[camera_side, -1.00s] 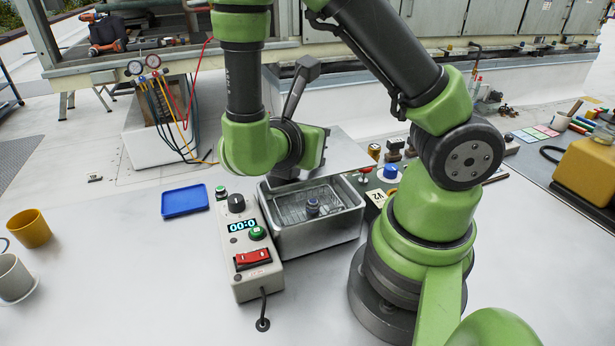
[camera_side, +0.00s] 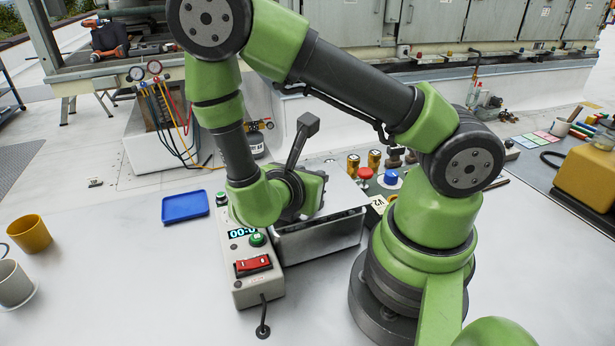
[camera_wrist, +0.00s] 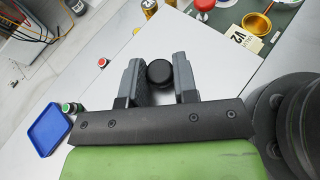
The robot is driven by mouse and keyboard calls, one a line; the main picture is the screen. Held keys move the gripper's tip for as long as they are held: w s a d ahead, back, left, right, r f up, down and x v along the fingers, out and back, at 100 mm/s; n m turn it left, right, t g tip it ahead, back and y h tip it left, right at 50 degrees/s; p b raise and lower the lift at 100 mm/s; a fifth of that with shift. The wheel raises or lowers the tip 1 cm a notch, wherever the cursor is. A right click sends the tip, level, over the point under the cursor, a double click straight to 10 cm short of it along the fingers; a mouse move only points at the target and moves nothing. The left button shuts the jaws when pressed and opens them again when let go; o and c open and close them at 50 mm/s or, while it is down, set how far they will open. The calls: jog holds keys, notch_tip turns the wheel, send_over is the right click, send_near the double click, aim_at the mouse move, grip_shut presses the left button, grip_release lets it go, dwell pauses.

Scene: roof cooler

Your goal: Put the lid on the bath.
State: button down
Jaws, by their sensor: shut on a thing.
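The lid is a flat pale metal plate (camera_side: 342,188), seen beside my wrist in the side view. Its black round knob (camera_wrist: 159,73) is between the fingers of my gripper (camera_wrist: 160,76) in the wrist view, and the gripper is shut on it. The bath, a metal tank (camera_side: 320,240), stands under the lid. A dark gap shows between the lid's near right edge and the bath's rim, so the lid appears to be just above it. The inside of the bath is hidden. My wrist hides the lid's left part.
A control box (camera_side: 252,265) with a red switch stands close against the bath's left side. A blue tray (camera_side: 185,206) lies to the left. Brass-coloured weights (camera_side: 353,165) and a blue-topped item (camera_side: 391,178) stand right behind.

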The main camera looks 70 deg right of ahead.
jog(key=shift+f, duration=0.45)
jog(key=c, duration=0.9)
grip_release()
